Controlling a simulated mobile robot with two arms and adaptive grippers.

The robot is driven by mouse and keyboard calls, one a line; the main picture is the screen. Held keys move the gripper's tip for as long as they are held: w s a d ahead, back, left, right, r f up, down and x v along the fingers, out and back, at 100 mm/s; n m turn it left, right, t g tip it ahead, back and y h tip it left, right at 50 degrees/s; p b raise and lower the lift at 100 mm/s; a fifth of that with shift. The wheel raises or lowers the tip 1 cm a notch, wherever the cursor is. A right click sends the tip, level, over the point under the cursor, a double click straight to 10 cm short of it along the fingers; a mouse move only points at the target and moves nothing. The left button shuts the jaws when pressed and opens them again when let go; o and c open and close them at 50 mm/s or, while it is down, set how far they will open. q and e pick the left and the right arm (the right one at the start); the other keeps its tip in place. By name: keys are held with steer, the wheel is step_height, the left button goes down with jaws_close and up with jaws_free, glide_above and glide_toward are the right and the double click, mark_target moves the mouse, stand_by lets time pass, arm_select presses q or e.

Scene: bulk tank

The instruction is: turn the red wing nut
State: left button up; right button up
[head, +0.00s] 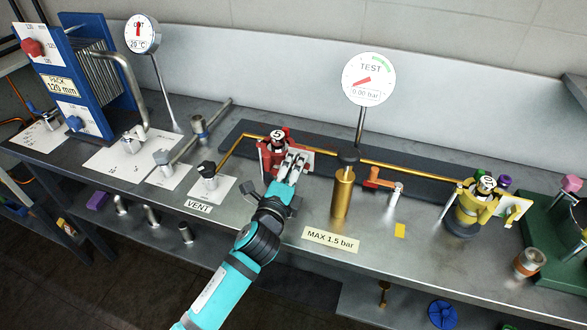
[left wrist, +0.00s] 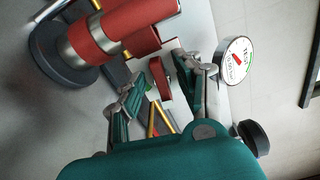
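A red clamp (head: 271,158) with a white-faced, dark-rimmed top stands on the bench left of centre. In the left wrist view its red and steel body (left wrist: 97,38) is large at the upper left. A small red piece, which looks like the wing nut (left wrist: 160,79), shows between my left fingers. My left gripper (head: 297,157) is at the right side of the red clamp and hides part of it. In the left wrist view the fingers of my left gripper (left wrist: 158,68) are apart, with gaps to the red piece. My right gripper is not in view.
A brass pipe (head: 400,166) runs right from the red clamp to a yellow clamp (head: 468,208). The TEST gauge (head: 368,80) stands behind it. A brass cylinder (head: 342,192) stands close to the right. The front bench edge is mostly clear.

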arm_select(q)
steer(key=v, duration=1.2)
